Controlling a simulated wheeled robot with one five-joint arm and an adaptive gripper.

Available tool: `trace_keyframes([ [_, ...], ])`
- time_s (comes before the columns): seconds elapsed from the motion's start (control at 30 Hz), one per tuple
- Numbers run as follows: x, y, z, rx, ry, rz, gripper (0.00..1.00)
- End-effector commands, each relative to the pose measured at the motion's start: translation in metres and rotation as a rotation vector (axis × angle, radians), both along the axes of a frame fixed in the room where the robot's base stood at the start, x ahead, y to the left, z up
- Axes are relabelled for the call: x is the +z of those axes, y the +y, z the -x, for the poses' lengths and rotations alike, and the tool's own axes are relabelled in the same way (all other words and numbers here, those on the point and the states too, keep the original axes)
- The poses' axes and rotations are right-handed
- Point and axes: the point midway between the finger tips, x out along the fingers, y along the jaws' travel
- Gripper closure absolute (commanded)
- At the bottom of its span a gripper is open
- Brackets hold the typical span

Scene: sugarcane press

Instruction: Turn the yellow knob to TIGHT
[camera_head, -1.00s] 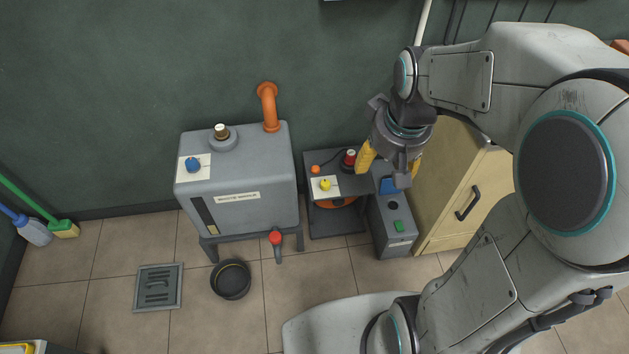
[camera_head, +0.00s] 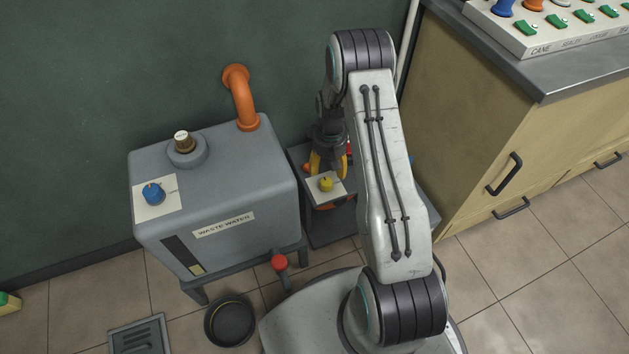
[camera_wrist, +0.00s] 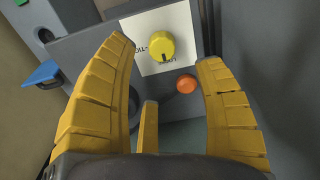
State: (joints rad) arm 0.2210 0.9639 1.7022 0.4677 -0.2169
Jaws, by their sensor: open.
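The yellow knob (camera_head: 326,185) sits on a white plate (camera_head: 318,193) on the low grey machine, right of the waste water tank. In the wrist view the yellow knob (camera_wrist: 161,46) has a dark pointer mark, and the white plate (camera_wrist: 178,22) carries partly legible lettering, with "TIG" on one side. My gripper (camera_head: 328,168) is just behind the knob in the head view. In the wrist view my gripper (camera_wrist: 168,50) is open, with its yellow fingers on either side of the knob and apart from it.
An orange button (camera_wrist: 187,84) is close to the knob. The waste water tank (camera_head: 220,190) stands left, with a blue knob (camera_head: 153,193) and a red-tipped lever (camera_head: 279,262). A cabinet (camera_head: 475,130) stands right. A black bowl (camera_head: 230,320) is on the floor.

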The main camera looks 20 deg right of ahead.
Motion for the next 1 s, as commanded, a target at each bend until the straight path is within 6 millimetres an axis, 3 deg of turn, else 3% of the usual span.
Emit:
trace_keyframes([
  [0.03,-0.011,-0.001,0.0,-0.001,0.004,-0.001,0.37],
  [0.6,-0.076,-0.002,0.001,0.0,0.008,-0.002,0.37],
  [1.0,-0.094,-0.002,0.0,0.0,0.008,-0.002,0.37],
])
